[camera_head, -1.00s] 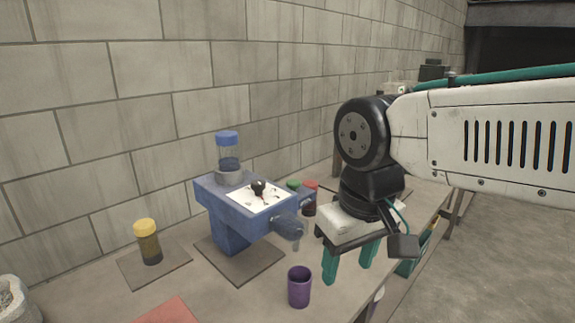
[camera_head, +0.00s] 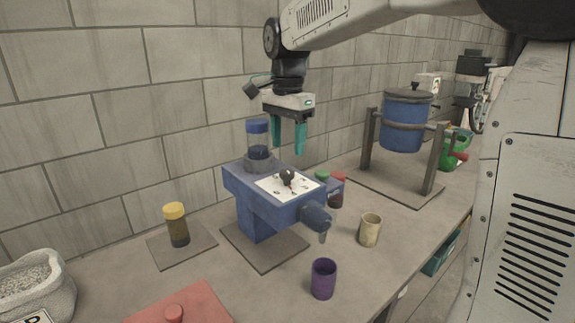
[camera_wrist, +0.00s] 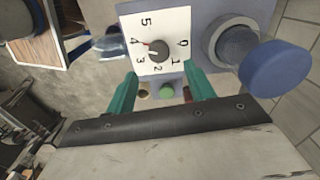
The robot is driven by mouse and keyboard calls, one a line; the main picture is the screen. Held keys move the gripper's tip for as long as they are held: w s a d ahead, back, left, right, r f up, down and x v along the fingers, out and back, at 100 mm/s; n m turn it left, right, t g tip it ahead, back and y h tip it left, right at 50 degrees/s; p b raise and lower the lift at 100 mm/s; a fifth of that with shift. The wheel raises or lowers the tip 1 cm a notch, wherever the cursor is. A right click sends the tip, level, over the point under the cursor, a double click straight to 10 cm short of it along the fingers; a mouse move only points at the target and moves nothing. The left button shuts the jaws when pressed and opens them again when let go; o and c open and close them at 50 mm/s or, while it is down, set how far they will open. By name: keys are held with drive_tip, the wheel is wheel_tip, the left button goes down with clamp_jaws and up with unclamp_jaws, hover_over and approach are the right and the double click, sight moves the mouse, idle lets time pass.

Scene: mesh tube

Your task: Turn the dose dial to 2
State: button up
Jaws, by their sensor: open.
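The dose dial is a black knob (camera_head: 287,176) on a white plate (camera_head: 268,187) on top of the blue dispenser (camera_head: 262,217). In the wrist view, the knob (camera_wrist: 158,51) sits among the numbers 0 to 5, and its red mark points towards 4. My gripper (camera_head: 289,148) has green fingers pointing down above the dispenser, just over the dial area and apart from the knob. In the wrist view, the gripper (camera_wrist: 160,72) is open and empty, its fingertips on either side of the plate's near edge.
A clear, blue-capped hopper (camera_head: 257,138) rises beside the dial, near my fingers. A purple cup (camera_head: 323,279) and a beige cup (camera_head: 370,230) stand in front. A yellow-capped jar (camera_head: 176,226) stands left. A blue drum (camera_head: 405,122) in a frame stands at the right.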

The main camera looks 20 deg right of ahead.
sight(288, 170)
wheel_tip(288, 170, down, 6)
drive_tip(key=shift+f, duration=0.2)
drive_tip(key=shift+c, duration=0.3)
drive_tip(key=c, duration=0.9)
